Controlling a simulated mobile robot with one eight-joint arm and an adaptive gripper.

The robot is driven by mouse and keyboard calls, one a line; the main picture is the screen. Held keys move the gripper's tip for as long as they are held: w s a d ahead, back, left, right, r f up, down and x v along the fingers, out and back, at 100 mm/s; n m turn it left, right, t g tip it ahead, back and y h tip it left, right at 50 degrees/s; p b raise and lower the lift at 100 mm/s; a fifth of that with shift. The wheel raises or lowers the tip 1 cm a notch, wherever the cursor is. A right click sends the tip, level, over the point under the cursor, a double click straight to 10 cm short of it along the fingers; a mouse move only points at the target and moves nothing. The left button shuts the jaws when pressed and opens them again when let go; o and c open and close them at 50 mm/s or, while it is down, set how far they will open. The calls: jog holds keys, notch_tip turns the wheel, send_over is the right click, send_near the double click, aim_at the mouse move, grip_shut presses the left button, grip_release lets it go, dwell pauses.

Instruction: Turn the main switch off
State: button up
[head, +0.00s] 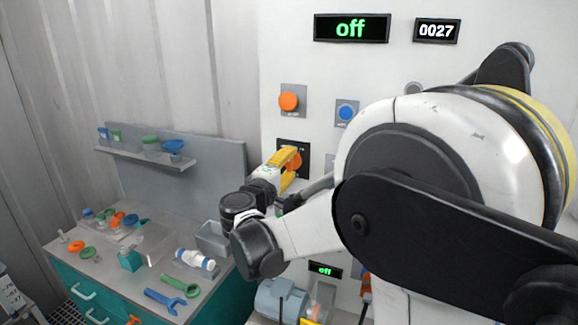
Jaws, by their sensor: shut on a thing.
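The main switch, an orange knob (295,160) on a dark plate, sits on the white panel in the middle of the head view. My gripper (290,163), with yellow fingers, reaches it from the left and front and is shut on the knob. The fingers cover part of the knob and plate, so its exact angle is hard to read. A display (351,28) at the top of the panel reads "off" in green.
Above the switch are an orange button (289,101) and a blue button (346,112). A small lower display (325,270) reads "off". A bench (110,270) with tools and a grey bin (212,238) stands left.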

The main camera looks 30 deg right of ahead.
jog(key=n, duration=0.4)
jog(key=shift+n, duration=0.3)
jog(key=shift+n+b, duration=0.4)
jog(key=shift+n, duration=1.5)
jog(key=shift+r, duration=0.1)
jog(key=o, duration=1.2)
jog(key=v, duration=1.2)
